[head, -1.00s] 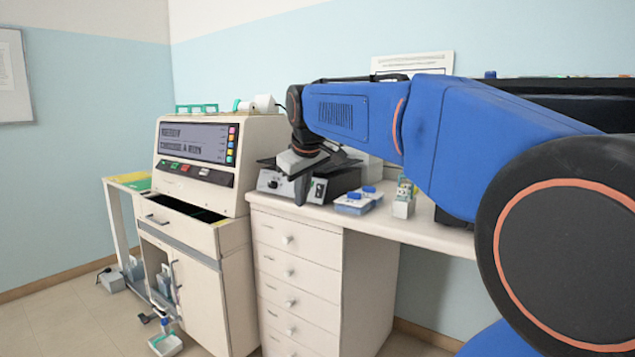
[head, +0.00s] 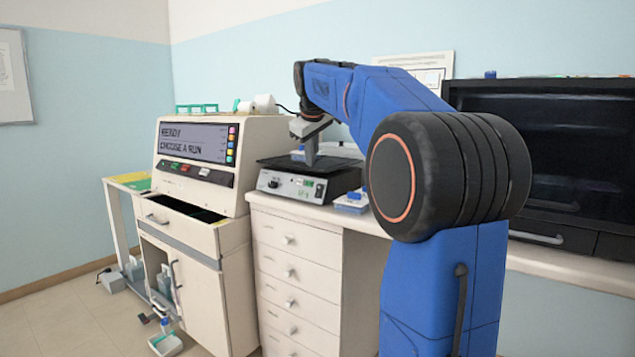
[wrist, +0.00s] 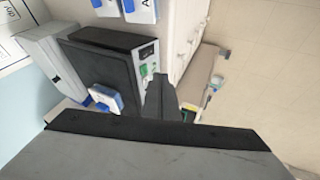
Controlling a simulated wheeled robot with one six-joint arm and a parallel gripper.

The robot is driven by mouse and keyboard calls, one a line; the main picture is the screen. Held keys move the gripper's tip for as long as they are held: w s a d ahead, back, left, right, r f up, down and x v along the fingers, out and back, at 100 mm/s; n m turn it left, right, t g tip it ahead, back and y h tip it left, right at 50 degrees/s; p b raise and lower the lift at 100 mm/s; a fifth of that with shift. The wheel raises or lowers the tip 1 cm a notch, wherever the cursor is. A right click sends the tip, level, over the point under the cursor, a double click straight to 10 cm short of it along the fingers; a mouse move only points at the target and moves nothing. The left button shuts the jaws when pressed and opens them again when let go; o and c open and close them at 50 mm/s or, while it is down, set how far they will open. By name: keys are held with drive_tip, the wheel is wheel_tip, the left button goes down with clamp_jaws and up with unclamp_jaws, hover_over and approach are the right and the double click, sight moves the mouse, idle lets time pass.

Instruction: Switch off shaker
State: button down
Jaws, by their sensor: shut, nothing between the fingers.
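The shaker (head: 292,186) stands on the white cabinet, with a dark flat platform on top and a grey front panel. The panel has a dark knob at its left, a small green patch and a dark switch at its right end. A blue-and-white container (wrist: 105,98) sits on the platform. The switch's position is too small to tell.
A beige machine (head: 205,160) with a lit screen stands left of the shaker, its drawer (head: 180,213) open. A dark glass-fronted appliance (head: 560,150) is at the far right.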

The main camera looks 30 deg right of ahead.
approach(317, 190)
wheel_tip(317, 190, down, 3)
drive_tip(key=a, duration=0.3)
drive_tip(key=shift+w+d+f, duration=0.2)
drive_tip(key=shift+w+d, duration=0.2)
drive_tip(key=shift+d, duration=0.3)
drive_tip(key=shift+w+d+f, duration=0.25)
drive_tip(key=shift+w+d, duration=0.1)
drive_tip(key=shift+d, duration=0.35)
drive_tip(key=shift+w+d+f, duration=0.2)
drive_tip(key=shift+w+d, duration=0.2)
drive_tip(key=shift+d, duration=0.25)
drive_tip(key=shift+w+d, duration=0.1)
drive_tip(key=shift+d, duration=0.25)
drive_tip(key=shift+a, duration=0.1)
drive_tip(key=shift+a+f, duration=0.1)
drive_tip(key=shift+a, duration=0.05)
drive_tip(key=shift+s+a+f, duration=0.25)
drive_tip(key=shift+a+f, duration=0.05)
drive_tip(key=shift+a, duration=0.15)
